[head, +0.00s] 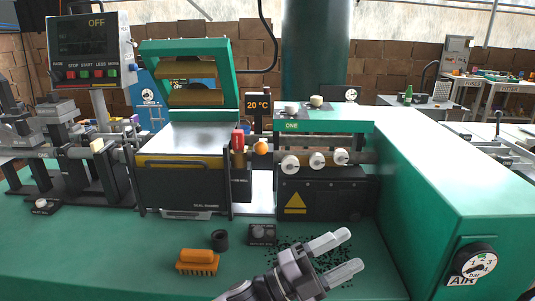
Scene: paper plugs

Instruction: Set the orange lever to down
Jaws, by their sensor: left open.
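The orange lever shows as a round orange knob (261,147) at the middle of the machine, between the yellow-and-black press section and the block marked ONE. Its stem is too small to make out clearly. A red handle (238,139) stands just to its left. My left gripper (352,249) is at the lower middle, over the green bench top. Its two pale fingers are spread apart, with nothing between them. It is well in front of the knob, below and to the right of it, and apart from it. My right gripper is not in view.
On the green bench top (110,235) lie an orange brush (197,260), a black ring (220,240), a small dark box (262,234) and scattered dark bits. White knobs (316,160) front the ONE block. A green housing (460,190) with an air gauge (480,263) bounds the right.

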